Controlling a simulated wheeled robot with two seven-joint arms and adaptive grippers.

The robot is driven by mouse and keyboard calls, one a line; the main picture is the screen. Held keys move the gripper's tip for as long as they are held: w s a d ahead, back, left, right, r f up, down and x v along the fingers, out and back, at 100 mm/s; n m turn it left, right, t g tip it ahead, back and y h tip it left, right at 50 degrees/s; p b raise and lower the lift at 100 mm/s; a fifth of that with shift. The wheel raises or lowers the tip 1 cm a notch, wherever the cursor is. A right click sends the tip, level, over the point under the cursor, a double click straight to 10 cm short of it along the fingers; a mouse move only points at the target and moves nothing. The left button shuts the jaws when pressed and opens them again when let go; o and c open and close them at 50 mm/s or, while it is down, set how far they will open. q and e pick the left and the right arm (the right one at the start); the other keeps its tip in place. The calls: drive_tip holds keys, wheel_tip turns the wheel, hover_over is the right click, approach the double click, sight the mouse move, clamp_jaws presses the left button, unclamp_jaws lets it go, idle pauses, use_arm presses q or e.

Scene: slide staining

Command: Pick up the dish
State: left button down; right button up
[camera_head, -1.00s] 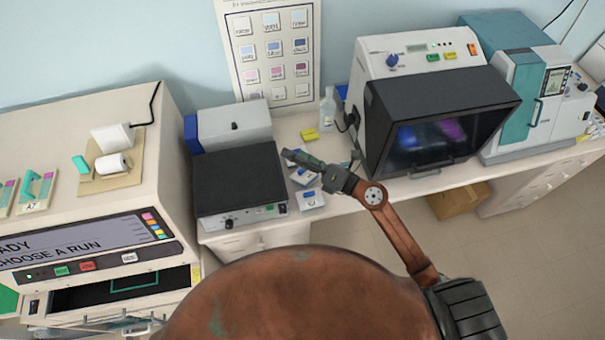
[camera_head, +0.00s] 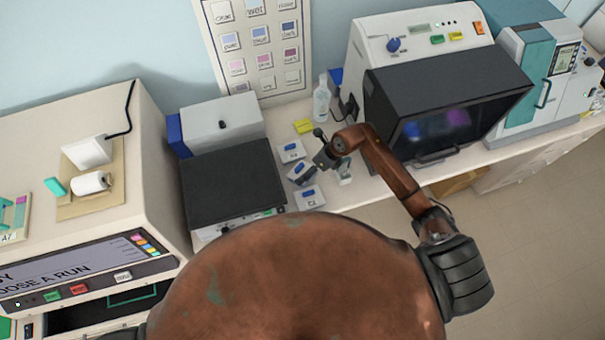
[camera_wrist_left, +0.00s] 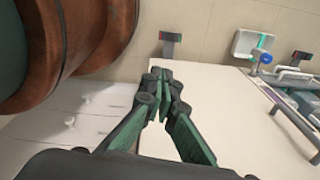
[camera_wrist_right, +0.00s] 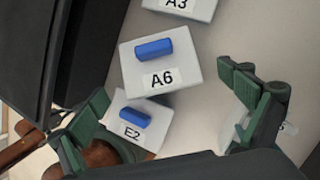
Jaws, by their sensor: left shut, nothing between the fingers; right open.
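Several small white dishes with blue knobs lie on the counter by the black-topped device. In the head view they are a far one (camera_head: 291,151), a middle one (camera_head: 301,173) and a near one (camera_head: 309,197). The right wrist view shows labels A3 (camera_wrist_right: 182,6), A6 (camera_wrist_right: 160,62) and E2 (camera_wrist_right: 135,122). My right gripper (camera_wrist_right: 170,92) is open above them, its fingers either side of A6 and E2 in that view; it shows in the head view (camera_head: 322,153). My left gripper (camera_wrist_left: 160,76) is shut and empty, away from the dishes.
The black-topped device (camera_head: 232,182) borders the dishes on the left, and a dark-hooded machine (camera_head: 440,105) on the right. A clear bottle (camera_head: 321,100) and a yellow item (camera_head: 303,126) stand behind. A small pale item (camera_head: 344,174) lies right of the dishes.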

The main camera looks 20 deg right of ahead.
sight(304, 172)
drive_tip(key=x, duration=0.1)
drive_tip(key=b+x, duration=0.1)
drive_tip(key=shift+w+a+f, duration=0.25)
drive_tip(key=shift+w+a, duration=0.05)
drive_tip(key=shift+a, duration=0.05)
drive_tip(key=shift+b+x, duration=1)
drive_tip(key=shift+x, duration=0.25)
drive_tip(key=shift+f, duration=0.1)
drive_tip(key=c, duration=0.8)
use_arm(q)
drive_tip(key=shift+w+f, duration=0.6)
drive_tip(key=shift+f, duration=0.2)
drive_tip(key=shift+w+f, duration=0.55)
drive_tip(key=shift+f, duration=0.25)
use_arm(e)
drive_tip(key=c, duration=0.8)
